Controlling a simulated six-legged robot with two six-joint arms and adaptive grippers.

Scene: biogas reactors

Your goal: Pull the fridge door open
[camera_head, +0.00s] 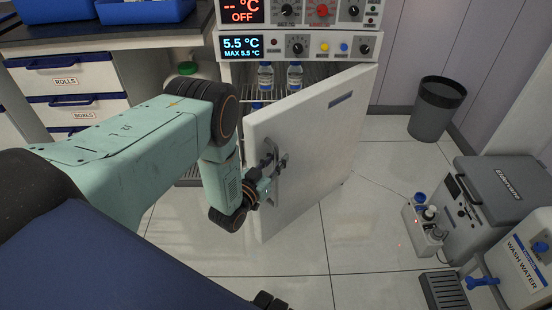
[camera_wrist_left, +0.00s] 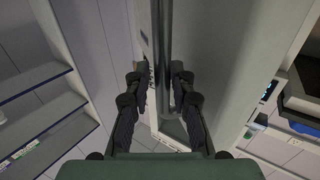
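The white fridge door (camera_head: 315,140) stands partly open, swung out toward me, with bottles on a shelf visible inside the fridge. Its vertical metal handle (camera_head: 273,172) is on the door's left side and is partly covered by my gripper. My left gripper (camera_head: 272,164) is at the handle. The door's face (camera_wrist_left: 215,50) is right behind the bar.
Drawers (camera_head: 70,75) and a counter with blue bins (camera_head: 145,10) stand left of the fridge. A dark waste bin (camera_head: 435,108) is at the back right. Tiled floor before the door is clear.

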